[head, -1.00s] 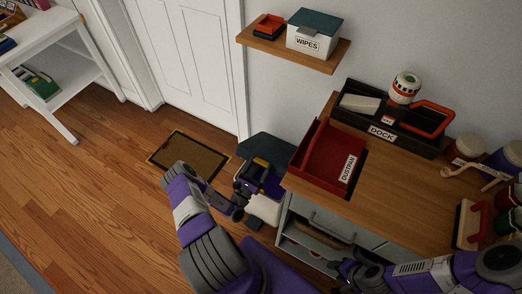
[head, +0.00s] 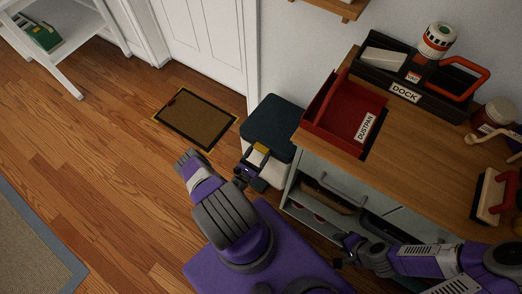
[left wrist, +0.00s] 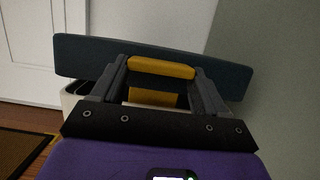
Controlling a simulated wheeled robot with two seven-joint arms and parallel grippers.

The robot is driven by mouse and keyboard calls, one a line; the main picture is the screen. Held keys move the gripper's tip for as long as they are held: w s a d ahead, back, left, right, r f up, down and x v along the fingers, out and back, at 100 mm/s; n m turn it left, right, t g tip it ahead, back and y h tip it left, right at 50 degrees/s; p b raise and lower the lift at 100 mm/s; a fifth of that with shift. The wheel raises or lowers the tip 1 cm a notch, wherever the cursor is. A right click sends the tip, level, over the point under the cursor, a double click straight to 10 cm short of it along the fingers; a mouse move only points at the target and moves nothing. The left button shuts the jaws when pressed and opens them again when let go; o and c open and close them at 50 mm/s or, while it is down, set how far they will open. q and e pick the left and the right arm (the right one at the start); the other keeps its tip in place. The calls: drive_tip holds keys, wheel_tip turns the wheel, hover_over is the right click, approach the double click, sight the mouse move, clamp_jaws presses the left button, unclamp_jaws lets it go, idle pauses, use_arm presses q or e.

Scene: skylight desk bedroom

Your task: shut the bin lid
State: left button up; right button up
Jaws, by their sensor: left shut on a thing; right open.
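The bin (head: 262,170) is white with a dark teal lid (head: 275,118) and stands on the floor beside the desk. My left gripper (head: 250,166) is at the lid's near edge, shut on its yellow handle (head: 261,148). In the left wrist view the yellow handle (left wrist: 162,68) sits between the fingers, with the lid (left wrist: 85,55) behind it. The bin's white rim (left wrist: 76,93) shows lower left, partly hidden. I cannot tell exactly how far the lid is from the rim. My right gripper (head: 347,252) is open and empty near the desk front.
The wooden desk (head: 440,150) at right holds a red dustpan (head: 335,110) and a dark dock tray (head: 400,92). A brown doormat (head: 196,118) lies left of the bin.

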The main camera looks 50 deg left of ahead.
use_arm(q)
drive_tip(key=shift+w+a, duration=0.1)
drive_tip(key=shift+w, duration=0.2)
drive_tip(key=o, duration=1.5)
drive_tip(key=shift+s+d+f, duration=0.1)
drive_tip(key=shift+s+d, duration=0.15)
drive_tip(key=shift+s, duration=0.05)
drive_tip(key=v, duration=0.7)
drive_tip(key=shift+s+a+p, duration=0.25)
drive_tip(key=shift+a+p, duration=0.1)
